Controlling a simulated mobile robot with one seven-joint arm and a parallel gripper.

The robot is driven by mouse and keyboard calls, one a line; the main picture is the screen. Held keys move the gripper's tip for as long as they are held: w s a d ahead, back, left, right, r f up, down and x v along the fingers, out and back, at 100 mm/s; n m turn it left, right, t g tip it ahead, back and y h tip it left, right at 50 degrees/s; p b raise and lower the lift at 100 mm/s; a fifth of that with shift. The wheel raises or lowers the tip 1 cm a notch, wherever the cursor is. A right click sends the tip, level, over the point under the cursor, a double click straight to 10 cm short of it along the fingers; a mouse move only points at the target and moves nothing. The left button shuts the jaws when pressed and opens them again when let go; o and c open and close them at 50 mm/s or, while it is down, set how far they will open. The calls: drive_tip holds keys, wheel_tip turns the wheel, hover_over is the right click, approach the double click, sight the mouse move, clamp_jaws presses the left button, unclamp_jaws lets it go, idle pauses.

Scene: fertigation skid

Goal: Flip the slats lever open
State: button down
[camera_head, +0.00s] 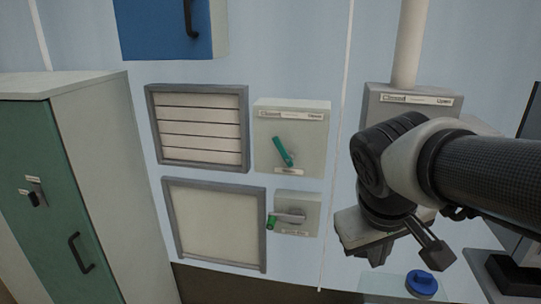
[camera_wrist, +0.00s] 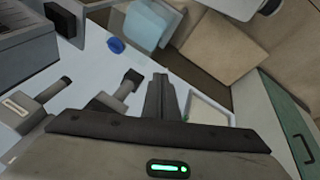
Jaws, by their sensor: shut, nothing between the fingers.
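The slatted panel (camera_head: 200,128) is in the head view, its pale slats lying flat in a grey frame. Beside it on the right is a pale box (camera_head: 305,135) with a green lever (camera_head: 283,151), tilted with its upper end to the left. My gripper (camera_head: 378,256) is to the right of and lower than this lever, well apart from it. Its dark fingers also show in the wrist view (camera_wrist: 158,97), together and empty. I cannot make out the green lever in the wrist view.
A smaller box (camera_head: 310,205) below carries another lever with a green tip (camera_head: 271,222), beside a plain framed panel (camera_head: 215,225). A green-fronted cabinet (camera_head: 60,190) stands at left. A grey box (camera_head: 385,105) with a pipe is behind my arm. A blue cap (camera_head: 421,282) sits low right.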

drive_tip(key=w+d+f+n+h+b, duration=0.1)
drive_tip(key=w+n+h, duration=0.1)
drive_tip(key=w, duration=0.3)
drive_tip(key=w+d+f+n+h, duration=0.1)
drive_tip(key=w+h, duration=0.1)
drive_tip(key=w, duration=0.2)
drive_tip(key=n+t+h+b, duration=0.1)
drive_tip(key=n+t+b, duration=0.2)
drive_tip(key=n+t, duration=1.1)
approach(284, 150)
drive_tip(key=a+f, duration=0.2)
drive_tip(key=a, duration=0.7)
drive_tip(key=shift+s+d, duration=0.25)
drive_tip(key=shift+d, duration=0.05)
drive_tip(key=w+d+r, duration=0.1)
drive_tip(key=w+d, duration=0.1)
drive_tip(key=w+d+r+p, duration=0.1)
drive_tip(key=w+d, duration=0.2)
drive_tip(key=w+d+r+p, duration=0.1)
drive_tip(key=w+d, duration=0.1)
drive_tip(key=w, duration=0.1)
drive_tip(key=shift+w+d+r, duration=0.1)
drive_tip(key=shift+w+d, duration=0.1)
